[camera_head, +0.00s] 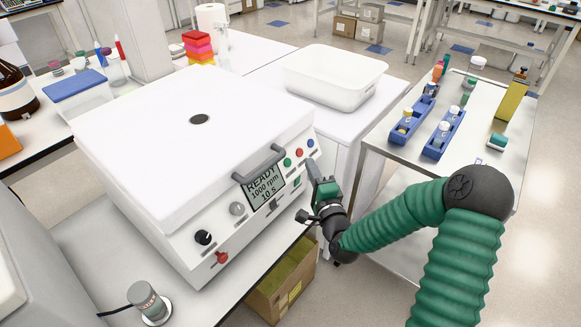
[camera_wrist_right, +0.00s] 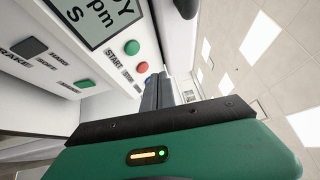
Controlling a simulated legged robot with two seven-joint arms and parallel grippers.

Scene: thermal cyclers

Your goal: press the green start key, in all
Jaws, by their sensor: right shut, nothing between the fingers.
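The white machine (camera_head: 190,140) has a front panel with a display (camera_head: 265,190) reading READY, 1000 rpm, 10 s. Its round green start key (camera_head: 287,162) sits right of the display, with a red key (camera_head: 299,152) and a blue key (camera_head: 311,143) further right. In the right wrist view the green key (camera_wrist_right: 132,47) is beside the word START, with the red key (camera_wrist_right: 142,67) nearer the fingers. My right gripper (camera_head: 311,168) is shut and empty, in front of the panel's right end; its fingertips (camera_wrist_right: 154,82) appear beyond the red key, apart from the green key. My left gripper is not in view.
A grey handle (camera_head: 259,164) sticks out above the display. A black knob (camera_head: 203,237) and red knob (camera_head: 221,257) are lower left. A white tub (camera_head: 335,75) stands behind; a side table (camera_head: 470,150) with blue racks is at right. An open box (camera_head: 283,285) is below.

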